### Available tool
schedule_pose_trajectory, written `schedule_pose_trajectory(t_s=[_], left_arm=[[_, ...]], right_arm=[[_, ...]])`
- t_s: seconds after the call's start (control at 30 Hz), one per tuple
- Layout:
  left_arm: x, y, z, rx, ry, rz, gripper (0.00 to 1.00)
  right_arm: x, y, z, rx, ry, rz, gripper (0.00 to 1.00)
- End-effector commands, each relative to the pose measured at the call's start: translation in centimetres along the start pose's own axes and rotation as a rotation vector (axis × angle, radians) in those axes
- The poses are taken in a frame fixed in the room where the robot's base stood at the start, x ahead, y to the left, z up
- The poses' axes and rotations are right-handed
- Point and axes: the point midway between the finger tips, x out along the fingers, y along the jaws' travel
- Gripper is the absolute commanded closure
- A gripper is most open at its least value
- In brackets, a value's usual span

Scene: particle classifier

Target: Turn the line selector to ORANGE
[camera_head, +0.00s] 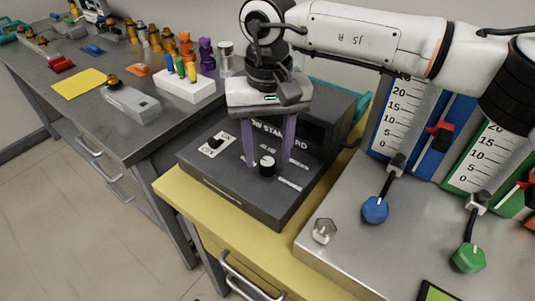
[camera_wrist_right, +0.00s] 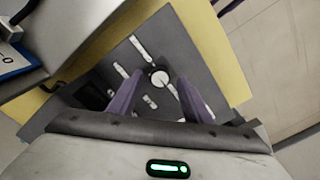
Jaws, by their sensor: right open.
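The line selector looks to be the black knob with a white top (camera_head: 267,165) on a dark grey control box (camera_head: 235,190). White label strips surround it, but their words are too small to read. My right gripper (camera_head: 267,163) is open, with its purple fingers pointing down around the knob. In the right wrist view the knob (camera_wrist_right: 159,78) shows between and just beyond the fingertips of the right gripper (camera_wrist_right: 154,83). I cannot tell whether either finger touches it. My left gripper is not in view.
The box stands on a yellow bench (camera_head: 205,215). It also has a small black switch (camera_head: 214,143). To the right is a metal panel (camera_head: 330,260) with blue (camera_head: 375,209) and green (camera_head: 468,258) knobs and upright scales. A grey table (camera_head: 90,110) with several small parts stands at left.

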Motion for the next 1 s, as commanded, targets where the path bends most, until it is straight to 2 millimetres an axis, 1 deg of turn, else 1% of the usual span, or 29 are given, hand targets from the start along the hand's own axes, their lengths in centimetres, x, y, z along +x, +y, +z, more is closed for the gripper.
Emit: schedule_pose_trajectory(t_s=[0.03,0.17,0.47,0.7,1.0], left_arm=[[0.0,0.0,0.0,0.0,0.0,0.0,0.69],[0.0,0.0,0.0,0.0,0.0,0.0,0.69],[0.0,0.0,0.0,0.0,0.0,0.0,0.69],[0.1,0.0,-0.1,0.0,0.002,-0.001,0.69],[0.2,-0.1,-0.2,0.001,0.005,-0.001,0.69]], right_arm=[[0.6,0.0,0.0,0.001,-0.001,0.0,0.55],[1.5,0.0,0.0,0.001,0.0,-0.001,0.55],[1.7,0.0,0.0,0.001,0.0,-0.002,0.55],[1.7,0.0,0.0,0.001,0.0,-0.002,0.96],[1.7,0.0,0.0,0.033,0.0,-0.002,0.96]])
